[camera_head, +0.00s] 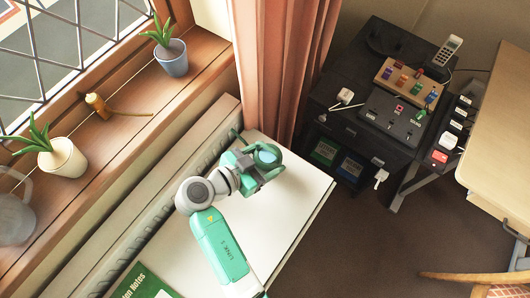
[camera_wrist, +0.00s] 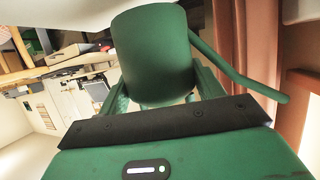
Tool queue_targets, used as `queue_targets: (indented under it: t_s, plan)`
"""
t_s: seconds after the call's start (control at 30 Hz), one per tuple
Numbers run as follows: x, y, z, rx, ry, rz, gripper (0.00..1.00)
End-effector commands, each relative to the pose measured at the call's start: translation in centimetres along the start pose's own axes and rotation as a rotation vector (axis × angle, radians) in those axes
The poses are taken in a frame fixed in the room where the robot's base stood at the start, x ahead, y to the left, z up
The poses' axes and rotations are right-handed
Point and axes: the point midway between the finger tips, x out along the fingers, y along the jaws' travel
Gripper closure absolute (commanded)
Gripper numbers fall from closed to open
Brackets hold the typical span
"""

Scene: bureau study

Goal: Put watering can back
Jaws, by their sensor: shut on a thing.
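The dark green watering can (camera_wrist: 152,50) fills the upper middle of the wrist view, between the fingers of my gripper (camera_wrist: 165,88). A thin green spout or handle sticks out from it to the right. In the head view my gripper (camera_head: 262,170) is shut on the can (camera_head: 268,153), over the far end of the white surface (camera_head: 290,210). I cannot tell how far above that surface the can is. A faint, see-through can-like shape (camera_head: 15,218) shows on the wooden windowsill (camera_head: 125,125) at the far left.
A pink curtain (camera_head: 285,60) hangs beyond my gripper. A green book (camera_head: 145,284) lies at the front. A dark cabinet (camera_head: 350,115) stands right.

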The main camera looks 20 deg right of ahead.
Motion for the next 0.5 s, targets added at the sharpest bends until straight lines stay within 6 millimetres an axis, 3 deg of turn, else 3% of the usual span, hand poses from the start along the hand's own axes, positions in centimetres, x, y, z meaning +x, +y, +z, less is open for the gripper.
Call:
queue_targets:
  t_s: [0.1,0.2,0.37,0.5]
  plan:
    - [1.4,-2.0,-0.3,0.002,0.001,0.002,0.69]
    - [1.9,-2.8,-0.5,0.0,0.001,0.001,0.69]
    - [2.0,-2.9,-0.3,0.0,0.001,0.001,0.69]
    - [2.7,-2.9,1.4,-0.003,0.0,0.002,0.69]
